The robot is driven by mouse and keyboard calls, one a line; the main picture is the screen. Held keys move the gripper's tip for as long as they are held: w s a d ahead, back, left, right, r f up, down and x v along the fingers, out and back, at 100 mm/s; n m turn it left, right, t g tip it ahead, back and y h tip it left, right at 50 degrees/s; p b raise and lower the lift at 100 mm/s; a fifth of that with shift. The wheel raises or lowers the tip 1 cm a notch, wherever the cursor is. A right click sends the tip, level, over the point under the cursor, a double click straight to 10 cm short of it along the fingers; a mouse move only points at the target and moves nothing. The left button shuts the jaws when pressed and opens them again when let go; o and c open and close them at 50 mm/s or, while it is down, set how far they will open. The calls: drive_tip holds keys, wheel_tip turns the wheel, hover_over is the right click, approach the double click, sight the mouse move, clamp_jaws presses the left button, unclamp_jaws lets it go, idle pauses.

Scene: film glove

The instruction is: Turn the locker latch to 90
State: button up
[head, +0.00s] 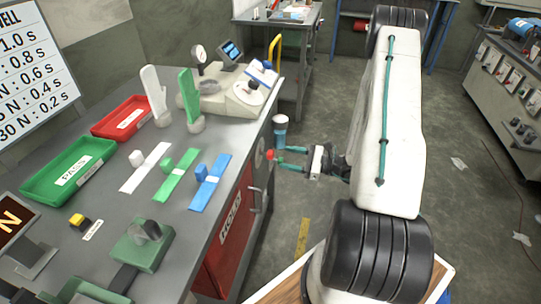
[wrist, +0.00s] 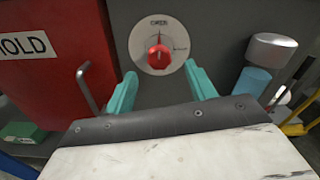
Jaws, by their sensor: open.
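The latch is a red knob (wrist: 159,57) on a round white dial (wrist: 173,29), set in the grey locker front. Its narrow pointer looks roughly upright, toward the small label at the top; another label sits at the dial's right. The labels are too small to read surely. In the head view the red knob (head: 270,154) shows at the bench's right side. My gripper (wrist: 160,70) is open and empty, with its teal fingers either side of the knob's line and seemingly short of it. My gripper (head: 283,159) also shows in the head view, facing the knob.
Left of the dial is the red HOLD door (wrist: 40,65) with a grey bar handle (wrist: 90,88). A blue cylinder with a grey cap (wrist: 270,50) stands close at the right. The bench top (head: 150,200) holds trays, coloured strips and glove forms.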

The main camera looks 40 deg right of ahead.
sight(273, 155)
drive_tip(key=x, duration=0.7)
drive_tip(key=c, duration=1)
